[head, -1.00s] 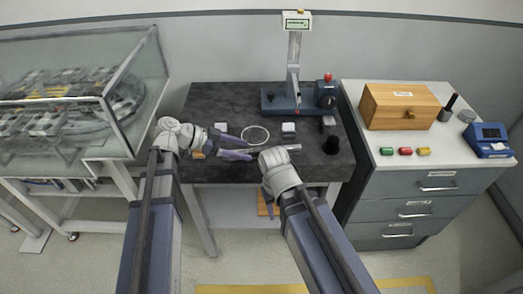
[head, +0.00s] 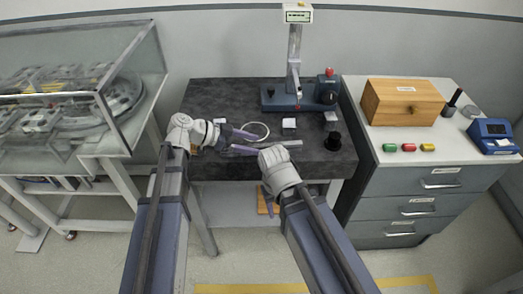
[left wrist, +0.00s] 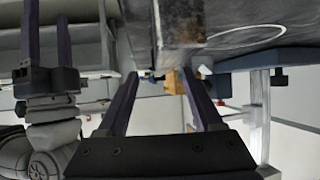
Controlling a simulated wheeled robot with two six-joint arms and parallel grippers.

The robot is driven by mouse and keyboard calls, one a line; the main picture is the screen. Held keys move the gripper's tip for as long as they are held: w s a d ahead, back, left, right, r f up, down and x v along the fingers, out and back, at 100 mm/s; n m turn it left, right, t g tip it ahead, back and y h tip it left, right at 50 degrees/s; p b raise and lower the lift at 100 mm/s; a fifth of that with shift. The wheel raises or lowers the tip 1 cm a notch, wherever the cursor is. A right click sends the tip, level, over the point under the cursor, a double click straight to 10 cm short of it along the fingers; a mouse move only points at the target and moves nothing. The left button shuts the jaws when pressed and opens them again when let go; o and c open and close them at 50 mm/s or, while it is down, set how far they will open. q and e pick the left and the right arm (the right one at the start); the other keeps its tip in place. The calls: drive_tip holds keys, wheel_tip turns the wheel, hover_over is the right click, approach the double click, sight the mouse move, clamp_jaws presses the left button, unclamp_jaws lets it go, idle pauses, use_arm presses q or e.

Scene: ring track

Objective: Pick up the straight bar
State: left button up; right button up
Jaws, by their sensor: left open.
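The straight bar appears to be the short silver piece (head: 291,143) lying near the table's front edge, just right of my left gripper's fingertips and behind my right wrist; its left end is partly hidden. My left gripper (head: 257,144) is open and empty over the front of the dark table, fingers pointing right.
The dark table (head: 215,98) also carries a thin white ring (head: 254,131), small pale blocks (head: 289,123), a black cylinder (head: 333,141) and a blue-based stand (head: 285,100). A glass-covered ring track (head: 70,95) is left; a drawer cabinet with a wooden box (head: 400,102) is right.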

sight(261, 146)
use_arm(q)
drive_tip(key=b+x, duration=0.1)
drive_tip(key=x, duration=0.2)
drive_tip(key=shift+a+f, duration=0.1)
drive_tip(key=shift+w+d, duration=0.1)
drive_tip(key=shift+d, duration=0.2)
clamp_jaws()
idle(1.0)
